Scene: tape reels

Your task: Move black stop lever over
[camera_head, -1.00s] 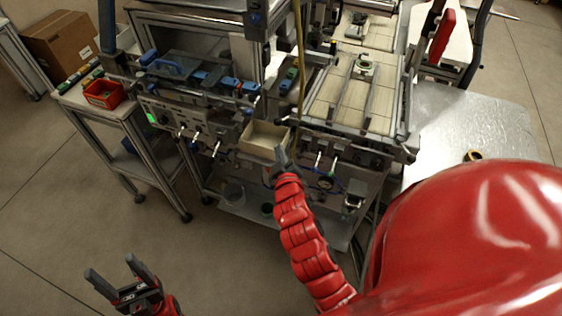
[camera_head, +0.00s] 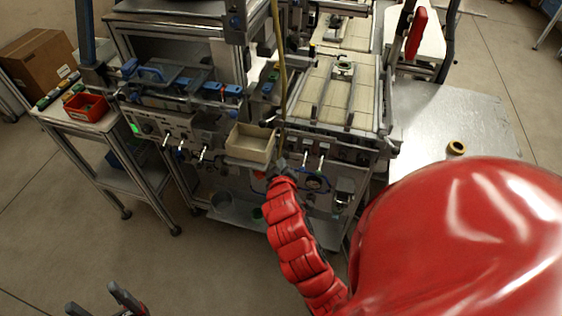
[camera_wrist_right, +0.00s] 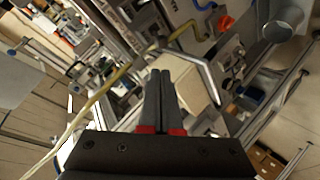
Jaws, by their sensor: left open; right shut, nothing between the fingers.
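My right gripper (camera_head: 281,164) is just right of and below a beige tray on the machine's front. In the right wrist view its two dark fingers (camera_wrist_right: 160,78) are together with nothing between them. Several pale levers (camera_head: 204,152) stick out of the front panel left of the tray, and more (camera_head: 305,160) stick out to the right of my right gripper. I cannot tell a black stop lever apart in these views. My left gripper (camera_head: 97,297) is open and empty at the bottom left, above the floor, far from the machine.
The beige tray (camera_head: 250,143) sits on the machine front. A yellow cable (camera_head: 280,60) hangs close to my right gripper. A metal table (camera_head: 450,120) with a tape reel (camera_head: 456,148) stands on the right. A red bin (camera_head: 86,107) is on the left cart. The floor in front is clear.

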